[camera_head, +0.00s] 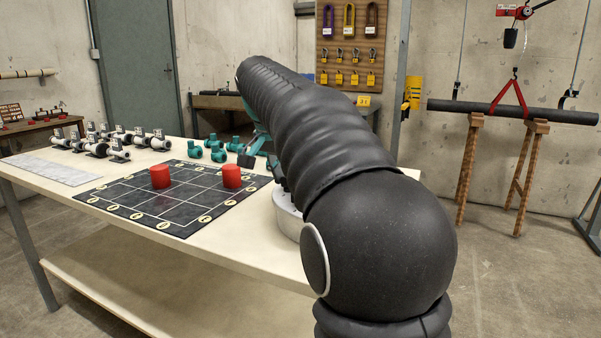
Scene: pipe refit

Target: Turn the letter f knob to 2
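No knob with a readable letter f or a number 2 shows in the camera_head view. A silver-grey round piece (287,214) stands on the table, partly hidden behind my arm; I cannot tell what it is. Several white and black valve-like fittings (117,150) stand at the table's back left, with small tags too small to read. My gripper (262,158) is over the table's right part, mostly hidden behind my arm. Only some dark and teal parts of it show, so its opening is unclear.
A black gridded mat (135,222) with yellow round labels lies on the table (225,262). Two red cylinders (160,176) stand on it. Several teal fittings (219,153) stand behind. A pale marked sheet (50,170) lies left. A dark pipe (560,115) rests on wooden trestles at right.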

